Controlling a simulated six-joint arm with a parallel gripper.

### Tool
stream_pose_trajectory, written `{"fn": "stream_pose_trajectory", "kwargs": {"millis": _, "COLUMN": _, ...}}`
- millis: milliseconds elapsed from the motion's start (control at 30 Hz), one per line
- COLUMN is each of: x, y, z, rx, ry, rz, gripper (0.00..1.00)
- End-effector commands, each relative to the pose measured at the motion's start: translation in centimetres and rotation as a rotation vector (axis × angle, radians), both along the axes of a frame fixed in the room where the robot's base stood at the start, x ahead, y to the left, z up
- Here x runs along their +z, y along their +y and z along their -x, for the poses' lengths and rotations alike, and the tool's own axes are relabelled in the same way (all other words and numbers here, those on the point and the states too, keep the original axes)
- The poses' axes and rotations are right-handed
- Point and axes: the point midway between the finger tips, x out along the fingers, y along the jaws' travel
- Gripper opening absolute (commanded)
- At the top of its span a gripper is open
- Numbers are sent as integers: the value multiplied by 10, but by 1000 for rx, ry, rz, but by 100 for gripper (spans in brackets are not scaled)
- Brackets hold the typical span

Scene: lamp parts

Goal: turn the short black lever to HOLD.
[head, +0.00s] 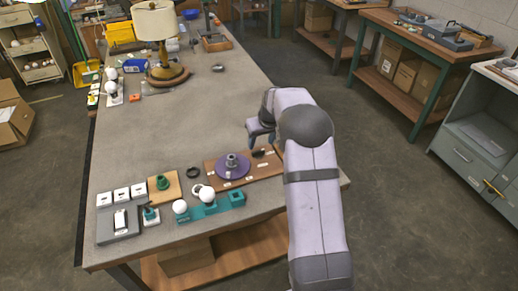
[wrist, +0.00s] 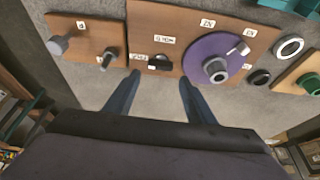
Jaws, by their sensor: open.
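The short black lever (wrist: 158,62) is mounted on a brown wooden board (wrist: 183,14), below a white label (wrist: 164,39) and right of another label (wrist: 138,57). The lettering is too small to read surely, so I cannot tell which label is HOLD. In the head view the lever (head: 259,153) is a small dark shape near the board's (head: 268,168) back edge. My gripper (wrist: 160,82) is open and empty. Its two blue-grey fingers point toward the board, one to each side of the lever's line and apart from it. In the head view my gripper (head: 261,140) hangs near the lever.
A purple disc (wrist: 206,66) with a grey hub is on the same board. Another board (wrist: 88,34) with grey knobs lies to the left in the wrist view. A black ring (head: 193,172) and teal block (head: 225,203) lie nearby. The table's middle is clear.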

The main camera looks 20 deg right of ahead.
Motion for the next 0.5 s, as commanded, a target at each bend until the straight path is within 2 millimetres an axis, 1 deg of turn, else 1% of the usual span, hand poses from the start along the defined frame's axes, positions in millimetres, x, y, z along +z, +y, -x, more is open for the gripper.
{"fn": "stream_pose_trajectory", "kwargs": {"millis": 500, "x": -49, "y": 1, "z": -20, "rx": 0, "ry": 2, "rz": -1, "gripper": 50}}
